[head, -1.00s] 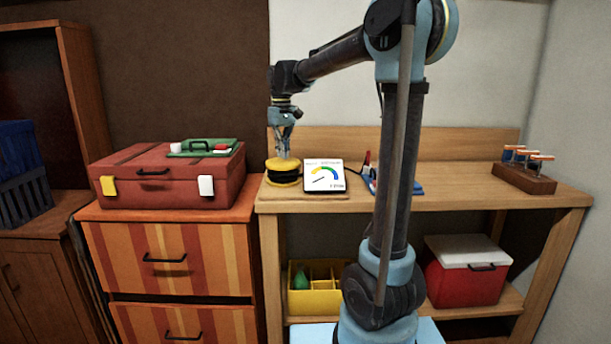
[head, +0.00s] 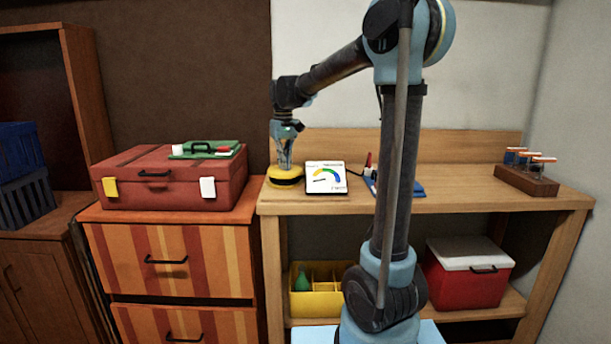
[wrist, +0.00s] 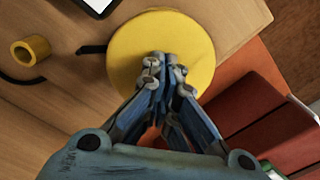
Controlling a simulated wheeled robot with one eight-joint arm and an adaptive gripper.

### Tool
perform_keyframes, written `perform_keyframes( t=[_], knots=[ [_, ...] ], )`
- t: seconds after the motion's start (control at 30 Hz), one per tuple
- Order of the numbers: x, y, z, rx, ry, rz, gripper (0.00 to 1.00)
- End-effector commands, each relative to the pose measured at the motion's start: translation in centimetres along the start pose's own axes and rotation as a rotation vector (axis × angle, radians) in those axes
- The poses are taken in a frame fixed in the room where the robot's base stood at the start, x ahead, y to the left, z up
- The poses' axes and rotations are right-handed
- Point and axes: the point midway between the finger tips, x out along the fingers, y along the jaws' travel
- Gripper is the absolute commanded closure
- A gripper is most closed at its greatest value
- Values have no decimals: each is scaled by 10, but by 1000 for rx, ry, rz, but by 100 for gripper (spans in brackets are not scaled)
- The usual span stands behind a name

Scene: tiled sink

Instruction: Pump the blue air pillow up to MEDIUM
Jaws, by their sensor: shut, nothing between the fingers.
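The foot-style pump (head: 285,180) has a yellow round top and dark bellows, squeezed low on the workbench. My gripper (head: 285,167) is shut and points down onto the pump's top. In the wrist view its closed fingertips (wrist: 170,58) lie over the yellow disc (wrist: 190,35), seemingly touching it. The white gauge (head: 326,178) stands right of the pump, with a coloured arc and a dark needle toward the left; its lettering is too small to read. A flat blue item (head: 412,187), perhaps the air pillow, lies partly hidden behind my arm.
A red toolbox (head: 170,180) on an orange drawer cabinet stands close left of the pump. A wooden block with capped pegs (head: 525,180) is at the bench's right. The wrist view shows a yellow ring (wrist: 42,46) and dark hose. The bench (head: 470,200) is clear right of centre.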

Motion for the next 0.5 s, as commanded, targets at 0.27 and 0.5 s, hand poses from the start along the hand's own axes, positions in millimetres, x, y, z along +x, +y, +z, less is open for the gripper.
perform_keyframes(
  t=[0.27,0.5],
  knots=[
    [10,0,0,0,0,0,100],
    [2,0,0,0,0,0,100]
  ],
)
